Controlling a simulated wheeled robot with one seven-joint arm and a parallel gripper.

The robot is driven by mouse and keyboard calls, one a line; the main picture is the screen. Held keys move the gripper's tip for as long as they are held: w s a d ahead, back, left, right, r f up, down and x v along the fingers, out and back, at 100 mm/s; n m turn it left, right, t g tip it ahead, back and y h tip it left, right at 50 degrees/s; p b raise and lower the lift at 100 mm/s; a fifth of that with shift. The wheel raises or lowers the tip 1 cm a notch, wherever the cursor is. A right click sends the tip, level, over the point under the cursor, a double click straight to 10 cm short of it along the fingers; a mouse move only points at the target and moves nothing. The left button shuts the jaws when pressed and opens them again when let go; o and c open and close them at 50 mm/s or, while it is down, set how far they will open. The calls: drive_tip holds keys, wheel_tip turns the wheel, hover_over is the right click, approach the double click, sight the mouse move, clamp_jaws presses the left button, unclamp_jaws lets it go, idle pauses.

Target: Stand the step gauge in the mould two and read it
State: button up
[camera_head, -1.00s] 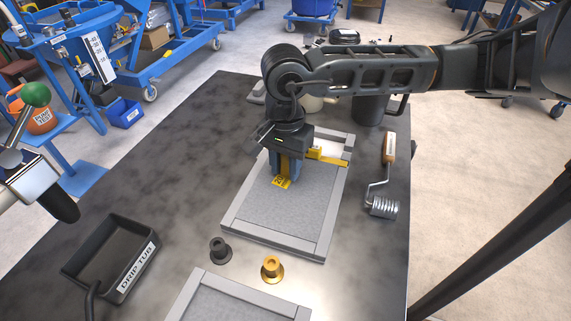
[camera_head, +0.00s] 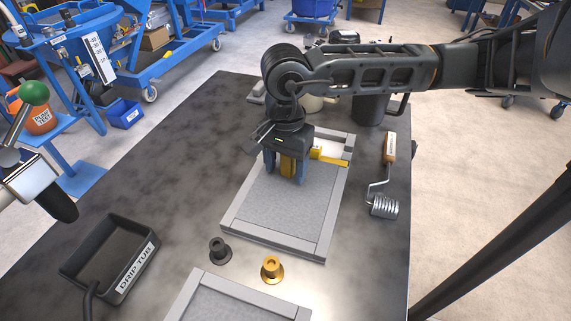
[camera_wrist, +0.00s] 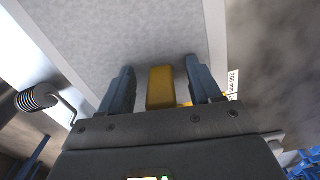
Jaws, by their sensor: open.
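A yellow block (camera_head: 287,166), which looks like the step gauge, is between the fingers of my gripper (camera_head: 286,178), inside the grey-framed mould (camera_head: 232,212). The wrist view shows the block (camera_wrist: 161,88) between the two blue fingers of my gripper (camera_wrist: 160,80), with a gap on each side; the gripper is open around it. The block looks upright, but its foot is hard to make out and no reading on it is legible. I cannot see a number on this mould. A second grey-framed mould (camera_head: 185,297) is partly in view at the bottom.
A yellow bar (camera_head: 328,157) lies across the mould's far right part. A roller with an orange handle (camera_head: 389,147) lies right of the mould. A black drip tub (camera_head: 112,258) is at left. A dark flanged piece (camera_head: 220,250) and a brass one (camera_head: 271,269) stand between the moulds.

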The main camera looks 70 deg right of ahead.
wheel_tip(320, 180, up, 8)
drive_tip(key=shift+f, duration=0.1)
idle(0.4)
